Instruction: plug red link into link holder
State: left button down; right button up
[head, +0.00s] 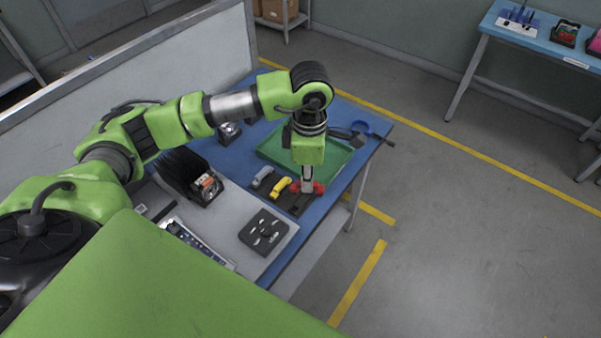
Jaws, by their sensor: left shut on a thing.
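In the head view the red link (319,188) is at the right end of the dark link holder (296,208), near the table's right edge. My left gripper (307,188) points straight down and is shut on the red link; its fingers hide part of it. A yellow link (281,186) and a grey link (262,176) stand in the holder to the left of the red one. Whether the red link is fully seated cannot be told. My right gripper is not in view.
A green tray (343,160) lies behind the holder on the blue table (329,205). A black square block with slots (264,232) is in front.

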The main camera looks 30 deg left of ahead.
pick_arm(q)
jog(key=w+a+f+n, duration=0.1)
jog(key=f+n, duration=0.1)
jog(key=n, duration=0.2)
jog(key=w+a+f+n, duration=0.1)
jog(key=f+n, duration=0.1)
jog(key=n, duration=0.2)
jog(key=w+a+f+n, duration=0.1)
jog(key=f+n, duration=0.1)
jog(key=n, duration=0.1)
jog(key=shift+a+n, duration=0.25)
jog(key=shift+n, duration=0.15)
notch_tip(320, 180, down, 3)
jog(key=shift+f+b, duration=0.1)
jog(key=shift+b, duration=0.7)
jog(key=shift+f+b, duration=0.35)
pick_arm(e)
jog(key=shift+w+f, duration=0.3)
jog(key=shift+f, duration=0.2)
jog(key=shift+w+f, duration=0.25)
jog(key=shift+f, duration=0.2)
pick_arm(q)
jog(key=shift+f+b, duration=0.15)
jog(key=shift+b, duration=0.3)
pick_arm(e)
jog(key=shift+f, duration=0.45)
